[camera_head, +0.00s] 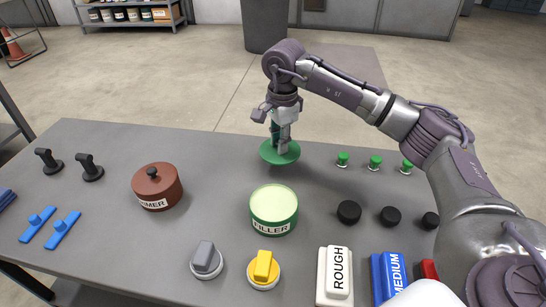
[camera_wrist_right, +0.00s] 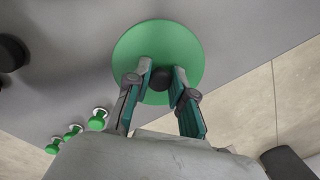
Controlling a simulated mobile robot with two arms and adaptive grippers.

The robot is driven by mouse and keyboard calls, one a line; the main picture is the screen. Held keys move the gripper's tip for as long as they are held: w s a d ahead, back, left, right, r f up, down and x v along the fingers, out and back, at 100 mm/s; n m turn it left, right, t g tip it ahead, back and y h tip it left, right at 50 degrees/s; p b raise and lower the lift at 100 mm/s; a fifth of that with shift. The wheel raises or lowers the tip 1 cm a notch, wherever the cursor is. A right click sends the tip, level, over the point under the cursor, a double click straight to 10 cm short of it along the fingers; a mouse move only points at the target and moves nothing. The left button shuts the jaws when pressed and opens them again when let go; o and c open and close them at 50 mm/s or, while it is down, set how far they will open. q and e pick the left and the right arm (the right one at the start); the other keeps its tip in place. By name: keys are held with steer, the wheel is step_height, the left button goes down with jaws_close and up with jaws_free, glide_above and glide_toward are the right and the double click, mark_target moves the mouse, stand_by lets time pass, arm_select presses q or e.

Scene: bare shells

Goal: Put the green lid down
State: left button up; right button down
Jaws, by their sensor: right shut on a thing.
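The round green lid (camera_head: 279,153) is at the far part of the grey table, behind the FILLER tin. My right gripper (camera_head: 281,142) points down and is shut on the lid's dark knob. In the right wrist view the green lid (camera_wrist_right: 130,52) lies beyond the fingers (camera_wrist_right: 161,78), which are on both sides of the knob. I cannot tell whether the lid touches the table. The pale green FILLER tin (camera_head: 274,207) stands at the middle, without a lid on it. My left gripper is not in view.
A brown lidded tin (camera_head: 157,188) stands to the left. Green-topped buttons (camera_head: 375,162) and black knobs (camera_head: 390,216) are to the right. Yellow (camera_head: 263,267) and grey (camera_head: 206,259) knobs are in front. Bare table (camera_head: 215,155) lies left of the lid.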

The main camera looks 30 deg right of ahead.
mark_target(274, 148)
steer(key=shift+w+a+f, duration=0.5)
steer(key=shift+w, duration=0.15)
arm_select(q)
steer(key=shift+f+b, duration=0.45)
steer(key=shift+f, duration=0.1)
arm_select(e)
steer(key=shift+f, duration=2)
steer(key=c, duration=1)
jaws_free()
steer(key=shift+f, duration=0.15)
steer(key=r+p, duration=0.1)
steer(key=r, duration=0.7)
steer(key=shift+s+r+p, duration=0.2)
steer(key=shift+r+p, duration=0.05)
steer(key=shift+p, duration=0.1)
step_height(274, 148, up, 3)
steer(key=shift+s+f, duration=0.1)
steer(key=shift+f, duration=0.1)
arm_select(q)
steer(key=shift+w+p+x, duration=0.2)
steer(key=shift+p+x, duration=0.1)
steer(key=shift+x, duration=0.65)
arm_select(e)
steer(key=shift+r, duration=0.65)
